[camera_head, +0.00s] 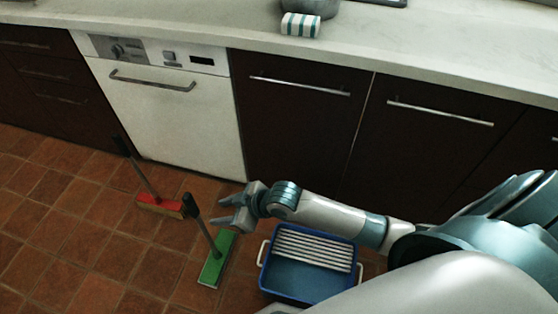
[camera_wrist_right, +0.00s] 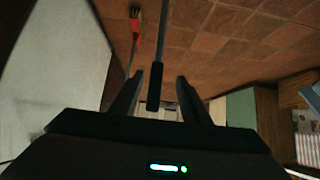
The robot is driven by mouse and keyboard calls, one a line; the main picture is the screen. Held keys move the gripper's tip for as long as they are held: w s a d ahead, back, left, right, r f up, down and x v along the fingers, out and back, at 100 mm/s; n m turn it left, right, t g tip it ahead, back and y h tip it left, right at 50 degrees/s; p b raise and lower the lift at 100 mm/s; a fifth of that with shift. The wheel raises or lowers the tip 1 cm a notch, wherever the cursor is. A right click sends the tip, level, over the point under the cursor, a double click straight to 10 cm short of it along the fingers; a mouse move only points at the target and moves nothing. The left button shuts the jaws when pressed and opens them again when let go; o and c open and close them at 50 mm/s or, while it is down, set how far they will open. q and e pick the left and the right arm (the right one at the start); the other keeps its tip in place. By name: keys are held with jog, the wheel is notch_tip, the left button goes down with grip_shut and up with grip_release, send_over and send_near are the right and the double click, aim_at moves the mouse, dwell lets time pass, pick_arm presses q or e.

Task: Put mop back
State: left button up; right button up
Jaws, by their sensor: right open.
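A mop with a flat green head (camera_head: 216,262) and a thin dark-topped handle (camera_head: 192,207) stands tilted on the tiled floor. My right gripper (camera_head: 223,210) is open beside the upper part of this handle, on its right. In the right wrist view, a dark handle (camera_wrist_right: 155,88) shows between the two spread fingers of my right gripper (camera_wrist_right: 158,84); whether they touch it I cannot tell. A blue bucket (camera_head: 305,291) with a white ribbed wringer (camera_head: 312,249) and white side handles stands on the floor below my right forearm. My left gripper is out of view.
A red-headed broom (camera_head: 160,205) with a dark handle stands behind the mop; its red head also shows in the right wrist view (camera_wrist_right: 135,14). A white dishwasher (camera_head: 175,115) and dark cabinets (camera_head: 290,125) line the back. Floor at left is clear.

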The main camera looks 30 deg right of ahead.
jog(key=s+d+f+m+h, duration=0.1)
jog(key=s+d+m+h, duration=0.1)
jog(key=s, duration=0.9)
jog(key=s+d+f+m+g+h, duration=0.1)
jog(key=s+d+m+h, duration=0.1)
jog(key=s+d+m, duration=0.2)
jog(key=s+d, duration=0.3)
jog(key=s, duration=0.4)
jog(key=shift+f+m+h, duration=0.25)
jog(key=shift+m+h, duration=0.05)
pick_arm(q)
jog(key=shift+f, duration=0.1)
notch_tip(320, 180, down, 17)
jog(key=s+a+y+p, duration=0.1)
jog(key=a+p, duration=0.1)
jog(key=p, duration=1.2)
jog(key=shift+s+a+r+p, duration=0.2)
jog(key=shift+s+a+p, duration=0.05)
jog(key=shift+p, duration=0.05)
pick_arm(e)
notch_tip(320, 180, down, 17)
jog(key=s+d+h, duration=0.1)
jog(key=d, duration=0.1)
jog(key=shift+s+d, duration=0.2)
jog(key=shift+d, duration=0.05)
jog(key=shift+r, duration=0.1)
